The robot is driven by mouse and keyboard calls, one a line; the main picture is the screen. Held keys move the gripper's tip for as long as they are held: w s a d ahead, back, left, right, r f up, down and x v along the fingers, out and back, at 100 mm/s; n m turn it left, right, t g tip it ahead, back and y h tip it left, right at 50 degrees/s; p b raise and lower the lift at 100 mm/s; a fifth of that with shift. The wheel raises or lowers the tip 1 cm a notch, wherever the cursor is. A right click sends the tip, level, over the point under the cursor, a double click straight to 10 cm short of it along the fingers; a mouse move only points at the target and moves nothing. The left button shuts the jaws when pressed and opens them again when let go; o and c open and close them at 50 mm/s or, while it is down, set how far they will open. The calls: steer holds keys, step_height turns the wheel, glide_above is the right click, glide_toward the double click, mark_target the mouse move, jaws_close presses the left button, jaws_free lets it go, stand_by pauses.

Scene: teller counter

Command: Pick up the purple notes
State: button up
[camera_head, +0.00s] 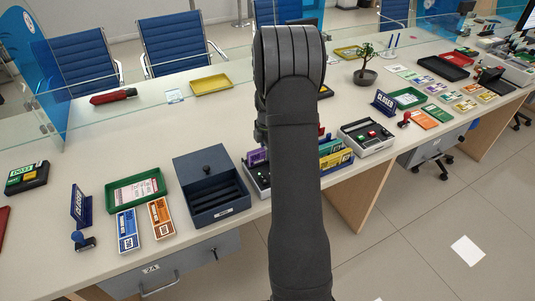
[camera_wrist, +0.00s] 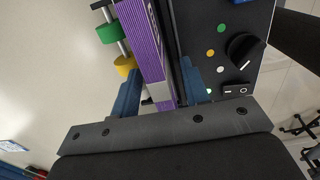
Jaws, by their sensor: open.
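The purple notes (camera_wrist: 148,45) are an upright stack with purple and pale edges, standing in a dark machine (camera_wrist: 225,40) with coloured buttons and a black knob. In the head view a bit of the purple notes (camera_head: 257,156) shows beside my arm, at the back of the machine (camera_head: 262,190). In the wrist view my gripper (camera_wrist: 160,72) is open, with one blue finger on each side of the stack. I cannot tell whether the fingers touch it. In the head view my arm hides most of the gripper.
A dark open drawer box (camera_head: 211,204) stands left of the machine. Right of my arm are upright blue and yellow stacks (camera_head: 337,158) and another machine (camera_head: 367,136). Green and yellow rollers (camera_wrist: 118,45) sit close to the left finger. A glass screen runs behind.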

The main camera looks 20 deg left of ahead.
steer(key=shift+f, duration=0.15)
steer(key=shift+c, duration=0.2)
jaws_close()
